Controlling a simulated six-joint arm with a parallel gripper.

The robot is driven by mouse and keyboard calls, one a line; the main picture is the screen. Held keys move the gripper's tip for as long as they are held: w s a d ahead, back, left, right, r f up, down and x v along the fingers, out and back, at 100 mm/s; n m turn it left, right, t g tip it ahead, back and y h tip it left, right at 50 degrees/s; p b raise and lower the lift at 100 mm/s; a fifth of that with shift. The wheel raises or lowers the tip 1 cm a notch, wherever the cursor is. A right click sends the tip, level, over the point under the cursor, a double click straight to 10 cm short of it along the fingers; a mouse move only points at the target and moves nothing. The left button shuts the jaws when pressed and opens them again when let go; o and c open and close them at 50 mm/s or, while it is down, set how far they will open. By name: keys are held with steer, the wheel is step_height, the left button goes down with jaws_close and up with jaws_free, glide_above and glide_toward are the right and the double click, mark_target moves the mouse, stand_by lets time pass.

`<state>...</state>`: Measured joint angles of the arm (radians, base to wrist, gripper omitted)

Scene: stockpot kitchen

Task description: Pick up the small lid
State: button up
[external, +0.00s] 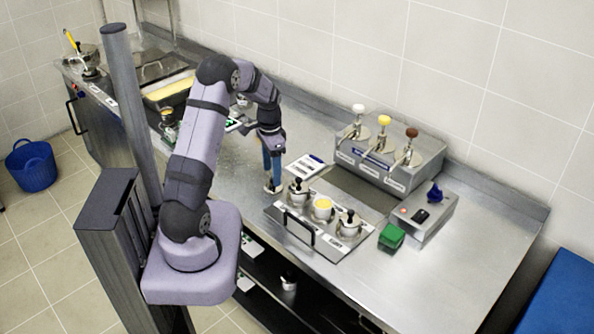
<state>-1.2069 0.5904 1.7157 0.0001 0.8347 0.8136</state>
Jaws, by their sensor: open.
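My gripper (272,186) points down over the steel counter, just left of a metal holder (323,236) with three small pots. Its fingers are open, and I see nothing between them. The left pot has a lid with a black knob (298,185), and the right pot has a similar knobbed lid (349,219). The middle pot (322,204) is uncovered and shows yellow contents. The gripper is close to the left pot's lid but appears apart from it. I cannot tell which lid is the small lid.
A dispenser box (388,162) with three pump tops stands behind the holder. A green block (391,236) and a grey device (423,214) stand to the right. A white card (304,165) lies behind the gripper. The counter's right end is clear.

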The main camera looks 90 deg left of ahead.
steer(key=shift+w+a+f+p, duration=0.1)
steer(key=shift+f+p, duration=0.45)
steer(key=shift+f, duration=0.65)
steer(key=shift+w+a+f+p, duration=0.1)
steer(key=shift+f+p, duration=0.4)
steer(key=shift+f, duration=0.7)
steer(key=shift+s, duration=0.1)
steer(key=c, duration=0.9)
